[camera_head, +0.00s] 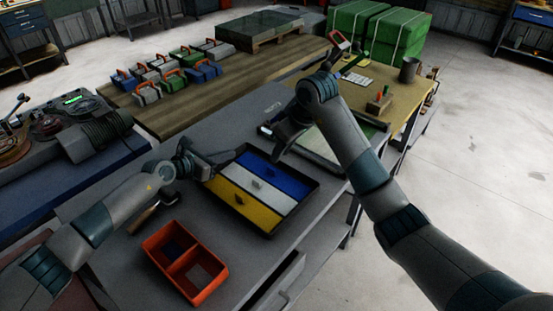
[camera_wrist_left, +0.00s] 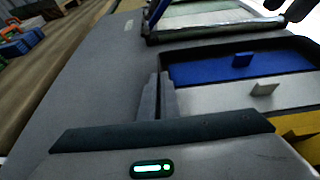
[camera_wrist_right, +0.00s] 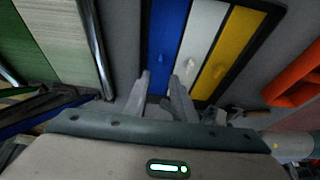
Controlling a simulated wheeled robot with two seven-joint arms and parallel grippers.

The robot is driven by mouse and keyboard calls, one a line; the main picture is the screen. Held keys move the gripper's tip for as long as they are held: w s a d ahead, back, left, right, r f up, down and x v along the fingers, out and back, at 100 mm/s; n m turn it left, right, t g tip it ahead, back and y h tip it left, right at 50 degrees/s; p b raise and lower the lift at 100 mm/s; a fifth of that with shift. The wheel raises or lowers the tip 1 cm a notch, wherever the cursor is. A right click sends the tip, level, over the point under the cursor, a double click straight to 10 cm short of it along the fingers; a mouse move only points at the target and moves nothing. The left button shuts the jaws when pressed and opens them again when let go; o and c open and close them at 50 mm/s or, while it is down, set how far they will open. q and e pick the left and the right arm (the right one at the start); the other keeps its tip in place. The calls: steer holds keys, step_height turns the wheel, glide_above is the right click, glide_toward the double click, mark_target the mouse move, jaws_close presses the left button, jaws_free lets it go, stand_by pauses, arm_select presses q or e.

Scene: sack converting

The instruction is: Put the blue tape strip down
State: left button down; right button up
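A black-rimmed tray (camera_head: 238,222) lies on the grey bench with blue, white and yellow strips side by side. The blue strip (camera_head: 283,180) is on its far side, flat, with a small raised blue tab; it also shows in the left wrist view (camera_wrist_left: 215,68) and right wrist view (camera_wrist_right: 166,25). My left gripper (camera_head: 232,156) is at the tray's left corner, its fingers close together with nothing visible between them. My right gripper (camera_head: 279,150) is above the tray's far edge, fingers apart and empty in the right wrist view (camera_wrist_right: 160,78).
An orange two-compartment bin (camera_head: 185,262) stands at the bench's near end, and a wooden-handled tool (camera_head: 146,216) lies beside it. A pale green panel (camera_head: 318,148) lies beyond the tray. The bench left of the tray is mostly clear. Toolboxes (camera_head: 170,75) stand on the wooden table behind.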

steer(key=shift+v, duration=2.2)
arm_select(q)
steer(key=c, duration=1.9)
jaws_free()
steer(key=shift+s+a, duration=0.1)
steer(key=v, duration=1.1)
steer(key=shift+s+a+r, duration=0.25)
steer(key=shift+s+f, duration=0.1)
arm_select(e)
steer(key=shift+s+f, duration=0.1)
